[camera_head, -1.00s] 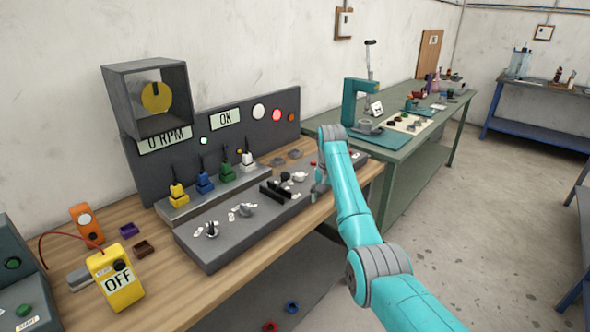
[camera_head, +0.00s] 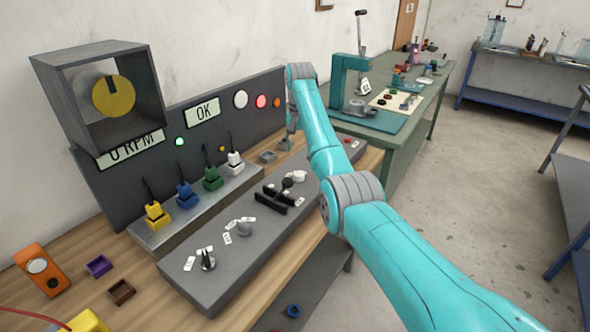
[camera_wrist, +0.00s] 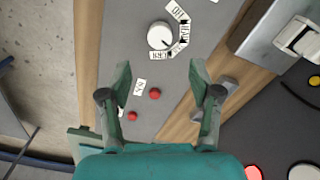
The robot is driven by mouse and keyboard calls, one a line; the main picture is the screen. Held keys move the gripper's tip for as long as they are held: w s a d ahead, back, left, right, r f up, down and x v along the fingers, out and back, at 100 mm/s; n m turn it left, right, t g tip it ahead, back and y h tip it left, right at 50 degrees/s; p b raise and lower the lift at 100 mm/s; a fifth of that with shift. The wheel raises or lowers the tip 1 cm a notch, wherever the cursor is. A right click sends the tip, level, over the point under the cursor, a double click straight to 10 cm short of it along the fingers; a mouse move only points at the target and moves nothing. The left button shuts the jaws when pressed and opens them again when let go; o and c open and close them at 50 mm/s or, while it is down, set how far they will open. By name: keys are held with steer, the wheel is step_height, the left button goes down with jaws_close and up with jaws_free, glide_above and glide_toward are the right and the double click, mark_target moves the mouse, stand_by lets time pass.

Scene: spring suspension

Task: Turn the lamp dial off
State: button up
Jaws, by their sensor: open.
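Several dials sit on the grey control panel (camera_head: 225,275). A white round dial (camera_wrist: 160,36) with white label plates around it shows in the wrist view; it appears as the white knob (camera_head: 299,176) in the head view. A grey dial (camera_head: 244,229) and a dark dial (camera_head: 208,262) also have labels. I cannot tell from the lettering which is the lamp dial. My gripper (camera_wrist: 160,77) is open and empty above the panel's right end, with the white dial beyond its fingertips. It is small and partly hidden in the head view (camera_head: 290,140).
Two red buttons (camera_wrist: 154,93) (camera_wrist: 132,116) lie below the fingers in the wrist view. A black handle (camera_head: 268,197) stands beside the white dial. Coloured plugs (camera_head: 185,195) sit on a rail behind the panel. An upright board (camera_head: 100,180) carries displays and lights.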

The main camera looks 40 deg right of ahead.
mark_target(299, 173)
step_height(299, 173, down, 10)
steer(key=shift+r, duration=0.15)
stand_by(0.4)
steer(key=c, duration=1.1)
